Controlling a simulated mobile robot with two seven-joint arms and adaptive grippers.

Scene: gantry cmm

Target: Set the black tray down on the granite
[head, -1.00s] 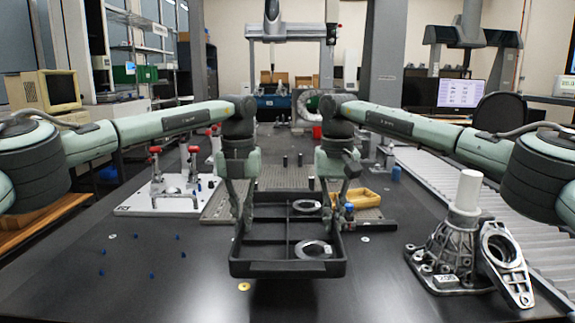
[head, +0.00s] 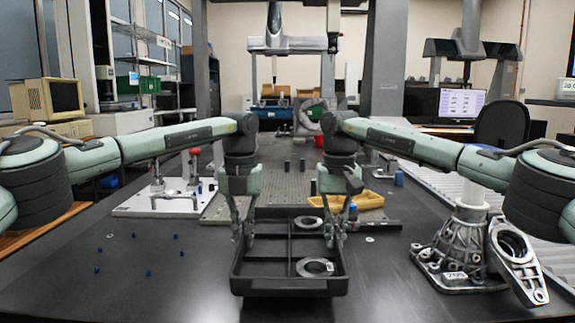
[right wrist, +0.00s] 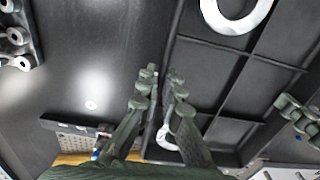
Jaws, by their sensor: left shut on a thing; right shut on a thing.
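The black tray (head: 291,287) is a shallow divided box in the middle foreground of the head view. It looks level, low over the dark granite (head: 150,285); I cannot tell whether its underside touches. Two grey metal rings, a rear one (head: 308,222) and a front one (head: 315,267), lie in its right-hand compartments. My left gripper (head: 247,240) is shut on the tray's left wall. My right gripper (head: 334,240) is shut on its right wall; the right wrist view shows its fingers (right wrist: 160,78) pinching that wall from above.
A grey casting (head: 455,245) with a lever-like part (head: 515,260) stands right of the tray. Small blue pegs (head: 97,270) dot the granite at left. A yellow bin (head: 360,201) and a white fixture plate (head: 165,203) lie behind. Bare granite surrounds the tray.

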